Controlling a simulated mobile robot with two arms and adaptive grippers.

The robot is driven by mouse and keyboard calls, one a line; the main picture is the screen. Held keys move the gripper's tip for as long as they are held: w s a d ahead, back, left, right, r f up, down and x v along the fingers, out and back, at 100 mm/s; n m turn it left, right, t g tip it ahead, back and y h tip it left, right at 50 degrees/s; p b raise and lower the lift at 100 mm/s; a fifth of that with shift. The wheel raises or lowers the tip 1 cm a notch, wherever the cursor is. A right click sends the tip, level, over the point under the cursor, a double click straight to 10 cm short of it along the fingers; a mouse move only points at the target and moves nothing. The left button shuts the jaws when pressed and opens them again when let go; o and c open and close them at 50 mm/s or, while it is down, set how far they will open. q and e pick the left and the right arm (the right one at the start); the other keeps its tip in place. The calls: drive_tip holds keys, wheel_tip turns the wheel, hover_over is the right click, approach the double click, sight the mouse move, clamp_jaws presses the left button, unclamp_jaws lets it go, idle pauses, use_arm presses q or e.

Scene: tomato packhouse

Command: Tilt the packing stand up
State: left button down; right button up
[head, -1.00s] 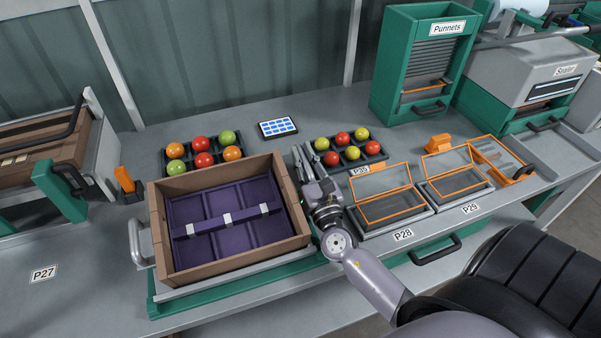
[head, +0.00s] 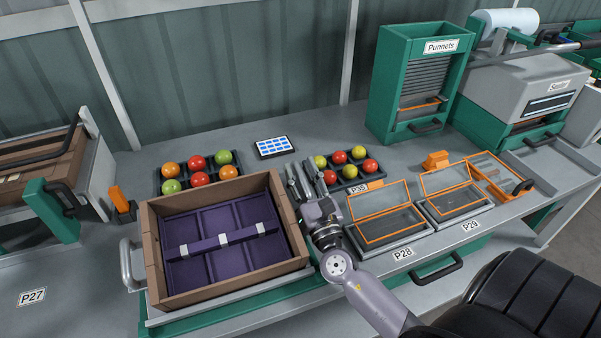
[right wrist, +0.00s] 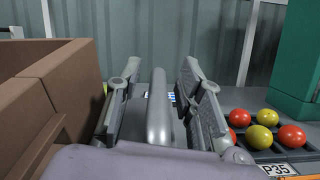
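The packing stand (head: 220,318) has a green and grey base. It carries a brown crate (head: 292,222) with a purple divided liner (head: 200,262). The crate looks flat, not tilted up. A grey handle (head: 127,266) shows at the stand's left side. My right gripper (head: 304,172) is at the crate's right side, fingers pointing to the back. In the right wrist view its two fingers are apart, with a rounded grey bar (right wrist: 159,108) between them, probably the stand's right handle. I cannot tell whether they touch it. My left gripper is not in view.
Two orange-framed lidded punnets (head: 385,215) and (head: 455,190) are right of my gripper. A green punnet dispenser (head: 415,85) and a sealer (head: 520,90) stand at the back right.

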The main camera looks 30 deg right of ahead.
drive_tip(key=shift+s+f, duration=0.1)
drive_tip(key=shift+f, duration=0.05)
drive_tip(key=v, duration=1.1)
drive_tip(key=shift+s, duration=0.4)
